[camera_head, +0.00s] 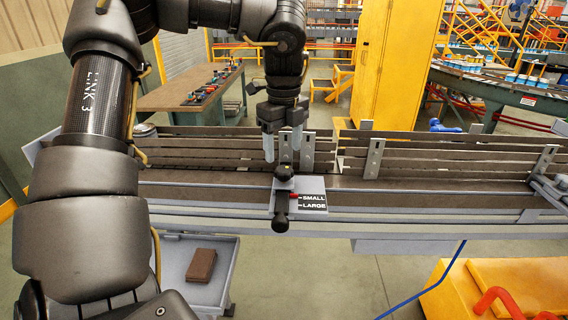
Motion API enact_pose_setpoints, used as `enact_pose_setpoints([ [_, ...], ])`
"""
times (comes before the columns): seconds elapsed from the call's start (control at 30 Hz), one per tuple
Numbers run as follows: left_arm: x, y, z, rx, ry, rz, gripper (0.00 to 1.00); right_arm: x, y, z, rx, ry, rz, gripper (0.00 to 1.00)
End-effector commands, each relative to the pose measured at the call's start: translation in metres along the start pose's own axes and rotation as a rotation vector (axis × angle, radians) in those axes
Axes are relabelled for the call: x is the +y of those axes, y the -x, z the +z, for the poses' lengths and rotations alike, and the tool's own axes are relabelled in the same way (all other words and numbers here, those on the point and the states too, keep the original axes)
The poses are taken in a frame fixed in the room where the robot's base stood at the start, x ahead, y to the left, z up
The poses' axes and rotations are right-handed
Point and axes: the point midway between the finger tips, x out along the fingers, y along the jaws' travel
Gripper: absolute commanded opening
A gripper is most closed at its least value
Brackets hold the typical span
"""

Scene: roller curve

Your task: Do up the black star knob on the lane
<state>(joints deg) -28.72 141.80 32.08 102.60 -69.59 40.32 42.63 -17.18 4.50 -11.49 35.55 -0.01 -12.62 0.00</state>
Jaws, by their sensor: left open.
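The black star knob (284,172) sits on the grey bracket of the lane (420,188), near the middle of the view. My left gripper (283,153) points down just above the knob. Its two pale fingers are apart, one on each side of the space over the knob, and hold nothing that I can see. Whether the fingertips touch the knob I cannot tell. A black lever handle (280,222) hangs below the knob, beside a plate (314,201) marked SMALL and LARGE. A red pointer is near SMALL. My right gripper is out of view.
Slotted metal brackets (374,158) stand on the lane's rails behind the knob. A tray (222,262) with a brown block (201,265) is below left. A yellow cabinet (392,65) and a workbench (190,92) stand behind. A blue cable runs at the lower right.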

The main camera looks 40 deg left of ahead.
Motion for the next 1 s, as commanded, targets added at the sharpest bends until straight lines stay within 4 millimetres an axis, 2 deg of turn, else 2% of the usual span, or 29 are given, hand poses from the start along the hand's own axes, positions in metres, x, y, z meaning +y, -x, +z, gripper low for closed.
enact_pose_setpoints([
  [0.1,0.001,-0.020,0.000,0.003,-0.002,0.005,0.64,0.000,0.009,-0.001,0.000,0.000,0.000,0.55],
  [0.3,0.000,-0.045,0.000,0.002,-0.001,0.001,0.64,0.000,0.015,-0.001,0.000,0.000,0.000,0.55],
  [0.47,0.000,-0.053,0.000,0.000,0.000,-0.001,0.64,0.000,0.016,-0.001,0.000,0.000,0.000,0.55],
  [0.7,0.000,-0.054,0.000,0.000,0.000,-0.001,0.64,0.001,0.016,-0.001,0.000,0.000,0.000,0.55],
  [1.0,0.000,-0.053,0.000,0.000,0.000,-0.001,0.26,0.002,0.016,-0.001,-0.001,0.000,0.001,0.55],
])
